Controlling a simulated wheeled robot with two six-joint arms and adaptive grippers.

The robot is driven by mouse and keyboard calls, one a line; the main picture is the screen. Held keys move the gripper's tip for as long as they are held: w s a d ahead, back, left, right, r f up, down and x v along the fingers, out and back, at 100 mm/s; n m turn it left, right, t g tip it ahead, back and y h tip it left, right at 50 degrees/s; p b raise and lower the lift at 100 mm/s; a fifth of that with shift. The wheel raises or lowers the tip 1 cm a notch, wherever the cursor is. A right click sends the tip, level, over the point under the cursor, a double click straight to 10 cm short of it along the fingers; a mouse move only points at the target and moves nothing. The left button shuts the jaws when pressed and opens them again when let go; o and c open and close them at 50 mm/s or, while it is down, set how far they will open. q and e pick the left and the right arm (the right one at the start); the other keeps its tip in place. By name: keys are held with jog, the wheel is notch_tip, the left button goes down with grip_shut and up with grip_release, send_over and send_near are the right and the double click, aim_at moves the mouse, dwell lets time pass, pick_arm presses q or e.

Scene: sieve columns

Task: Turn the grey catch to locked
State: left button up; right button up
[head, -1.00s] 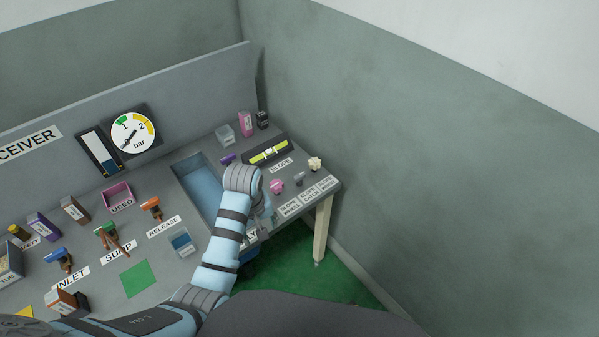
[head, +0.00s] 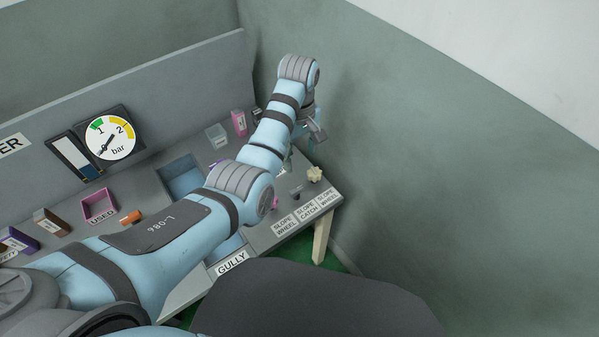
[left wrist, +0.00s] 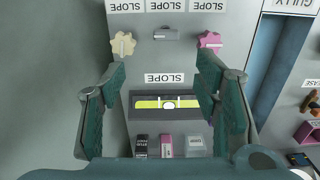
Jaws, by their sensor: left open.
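The grey catch (head: 296,191) is a small dark grey lever on the right end of the bench, between a pink wheel (head: 275,203) and a cream wheel (head: 314,174). In the left wrist view the catch (left wrist: 165,33) shows near the top, its handle lying roughly crosswise in the picture. My left gripper (head: 304,142) is above the far right end of the bench, apart from the catch. In the left wrist view its two fingers (left wrist: 163,75) are spread wide with nothing between them. My right gripper is not in view.
A level with a yellow vial (left wrist: 167,103) lies between the fingers' lines of sight. Small boxes (left wrist: 140,145) and a clear container (left wrist: 195,145) stand beyond it. A wall (head: 420,170) is close to the bench's right end. My left arm hides much of the bench.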

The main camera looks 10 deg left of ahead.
pick_arm(q)
jog(key=b, duration=0.2)
send_over(296, 189)
jog(key=f, duration=0.6)
jog(key=shift+s, duration=0.2)
jog(key=f+b, duration=0.1)
jog(key=f, duration=0.1)
jog(key=f+b, duration=0.1)
jog(key=f, duration=0.1)
jog(key=f+b, duration=0.1)
jog(key=f, duration=0.1)
jog(key=shift+w+f, duration=0.3)
jog(key=shift+f, duration=0.45)
jog(key=shift+s, duration=0.1)
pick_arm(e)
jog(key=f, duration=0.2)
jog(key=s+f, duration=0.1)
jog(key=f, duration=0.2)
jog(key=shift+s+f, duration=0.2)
pick_arm(q)
jog(key=shift+r, duration=0.1)
jog(key=c, duration=1.1)
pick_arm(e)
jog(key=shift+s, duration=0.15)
